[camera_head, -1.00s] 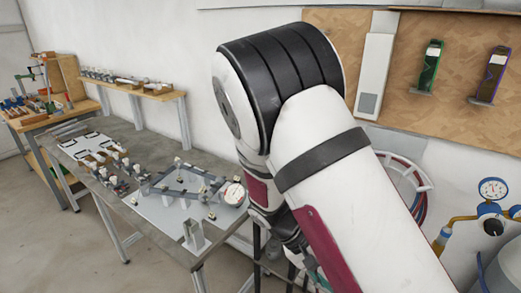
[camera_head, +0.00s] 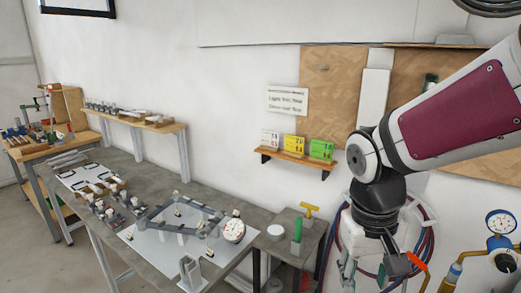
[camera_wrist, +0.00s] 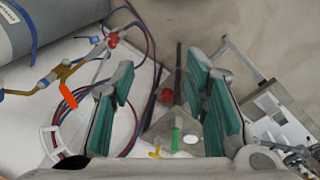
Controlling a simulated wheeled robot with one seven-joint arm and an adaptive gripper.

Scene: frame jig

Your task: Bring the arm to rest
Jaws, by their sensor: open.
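My arm comes in from the right in the head view, and its end points downward in front of the hose coil on the wall. My gripper (camera_wrist: 163,108) shows in the wrist view with its two teal-padded fingers wide apart and nothing between them. In the head view the fingers are small and hard to make out. No part is held. The gripper is clear to the right of the workbench (camera_head: 195,262), which carries a grey frame (camera_head: 180,218) and a round dial gauge (camera_head: 233,230).
A small side table with a green-handled tool (camera_head: 298,230) and a yellow-handled tool (camera_head: 309,210) stands left of my arm. A shelf with coloured boxes (camera_head: 295,147) is on the wall. A gas cylinder gauge (camera_head: 500,223) and red-blue hoses (camera_head: 428,240) are close on the right.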

